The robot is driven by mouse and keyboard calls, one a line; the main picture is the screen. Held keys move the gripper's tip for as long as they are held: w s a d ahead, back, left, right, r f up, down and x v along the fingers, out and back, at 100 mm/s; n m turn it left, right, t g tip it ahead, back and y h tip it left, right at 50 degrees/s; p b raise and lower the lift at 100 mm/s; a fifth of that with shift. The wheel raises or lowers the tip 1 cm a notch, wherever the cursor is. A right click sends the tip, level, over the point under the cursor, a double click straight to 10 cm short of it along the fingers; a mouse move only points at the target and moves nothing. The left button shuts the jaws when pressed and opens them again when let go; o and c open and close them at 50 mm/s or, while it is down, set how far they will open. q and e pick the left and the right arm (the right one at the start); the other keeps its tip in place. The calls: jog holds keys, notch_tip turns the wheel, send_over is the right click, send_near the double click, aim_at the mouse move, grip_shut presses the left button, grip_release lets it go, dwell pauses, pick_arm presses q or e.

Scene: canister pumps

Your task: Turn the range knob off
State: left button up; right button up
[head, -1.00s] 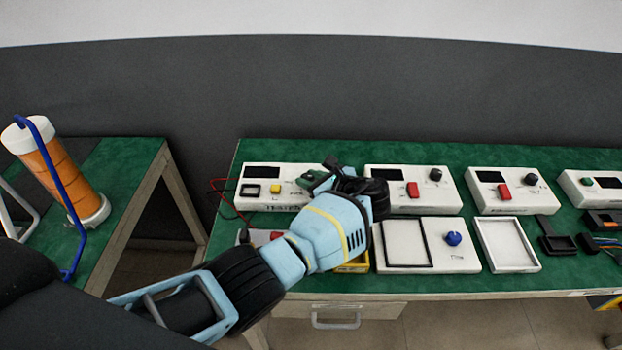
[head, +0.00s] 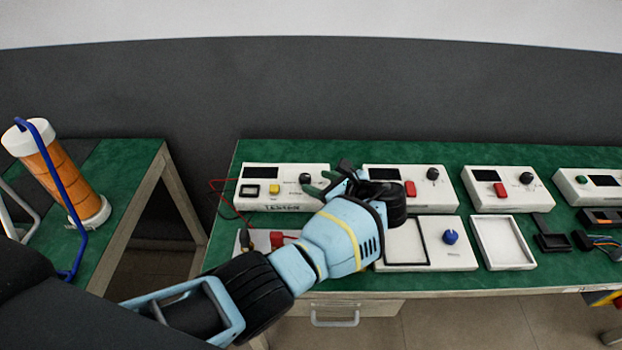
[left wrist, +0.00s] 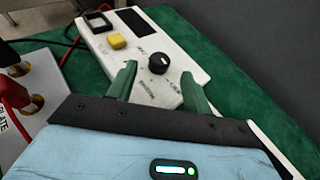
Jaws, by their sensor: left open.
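A round black knob with a small white mark (head: 305,178) sits on the right part of the leftmost white box (head: 290,202); I take it for the range knob. My left gripper (head: 322,184) is open and empty, just right of the knob in the head view. In the left wrist view its green fingers (left wrist: 158,84) are spread over the box, on the near side of the knob, and look apart from it. My right gripper is out of view.
The same box has a yellow button (left wrist: 117,41) and a dark screen (head: 261,172). Other white boxes with red switches (head: 410,188) and knobs stand to the right. A blue knob (head: 451,237) is in front. Red and black leads (head: 222,192) hang at the box's left end.

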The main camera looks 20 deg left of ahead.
pick_arm(q)
jog(key=v, duration=0.3)
jog(key=shift+s+d, duration=0.1)
jog(key=shift+d, duration=0.05)
jog(key=shift+s, duration=0.1)
dwell(0.4)
